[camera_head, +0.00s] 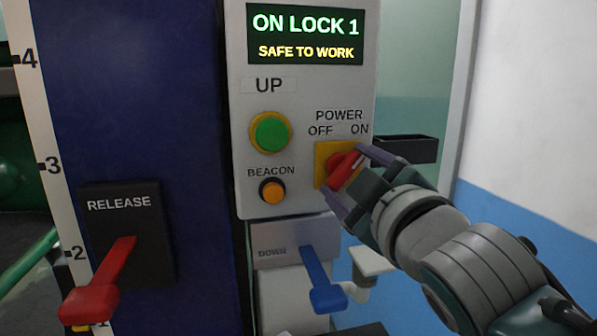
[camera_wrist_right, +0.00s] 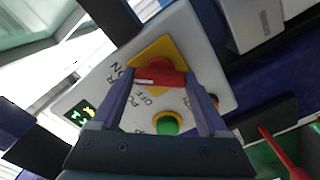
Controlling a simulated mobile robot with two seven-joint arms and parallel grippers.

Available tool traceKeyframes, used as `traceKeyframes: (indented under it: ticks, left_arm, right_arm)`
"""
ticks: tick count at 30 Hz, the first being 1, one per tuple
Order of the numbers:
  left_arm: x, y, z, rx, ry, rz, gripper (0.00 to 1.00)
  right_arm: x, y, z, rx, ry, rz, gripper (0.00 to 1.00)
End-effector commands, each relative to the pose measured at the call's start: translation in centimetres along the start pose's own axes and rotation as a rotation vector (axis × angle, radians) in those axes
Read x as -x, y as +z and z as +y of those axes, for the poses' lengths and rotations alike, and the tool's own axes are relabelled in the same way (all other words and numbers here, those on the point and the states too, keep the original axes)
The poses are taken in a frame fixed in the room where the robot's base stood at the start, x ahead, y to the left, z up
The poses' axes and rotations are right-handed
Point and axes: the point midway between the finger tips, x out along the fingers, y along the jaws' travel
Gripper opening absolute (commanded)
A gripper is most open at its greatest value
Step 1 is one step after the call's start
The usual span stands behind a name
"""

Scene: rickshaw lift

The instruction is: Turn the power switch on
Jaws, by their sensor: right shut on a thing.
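The power switch is a red rotary knob (camera_head: 341,171) on a yellow plate, under the labels OFF and ON on the grey control panel (camera_head: 305,97). Its handle slants up and right, toward ON. My right gripper (camera_head: 347,173) comes in from the lower right and is shut on the knob, one finger above right and one below left. In the right wrist view the red knob (camera_wrist_right: 160,77) sits between the two finger tips. My left gripper is not in view.
The panel screen (camera_head: 305,36) reads ON LOCK 1, SAFE TO WORK. A green UP button (camera_head: 271,133) and orange BEACON button (camera_head: 272,191) lie left of the switch. Below are a blue DOWN lever (camera_head: 322,283) and red RELEASE lever (camera_head: 100,287). A dark tray (camera_head: 408,149) is right.

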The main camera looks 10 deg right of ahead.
Motion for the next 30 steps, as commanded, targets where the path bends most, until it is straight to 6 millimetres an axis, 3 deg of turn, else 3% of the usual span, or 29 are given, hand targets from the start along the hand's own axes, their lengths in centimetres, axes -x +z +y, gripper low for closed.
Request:
traceKeyframes:
  ticks: [13, 14, 19, 30]
  left_arm:
    - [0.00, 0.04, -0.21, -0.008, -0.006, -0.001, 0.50]
    - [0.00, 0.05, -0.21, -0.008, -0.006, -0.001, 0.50]
    - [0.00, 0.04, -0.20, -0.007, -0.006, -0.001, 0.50]
    - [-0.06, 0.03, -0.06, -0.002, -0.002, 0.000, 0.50]
  right_arm:
    - [0.00, -0.05, 0.04, -0.016, 0.001, 0.002, 0.22]
    - [0.00, -0.05, 0.04, -0.016, 0.001, 0.002, 0.80]
    - [0.00, -0.04, 0.03, -0.014, 0.001, 0.001, 0.99]
    - [0.68, 0.08, -0.09, -0.011, -0.001, -0.001, 1.00]
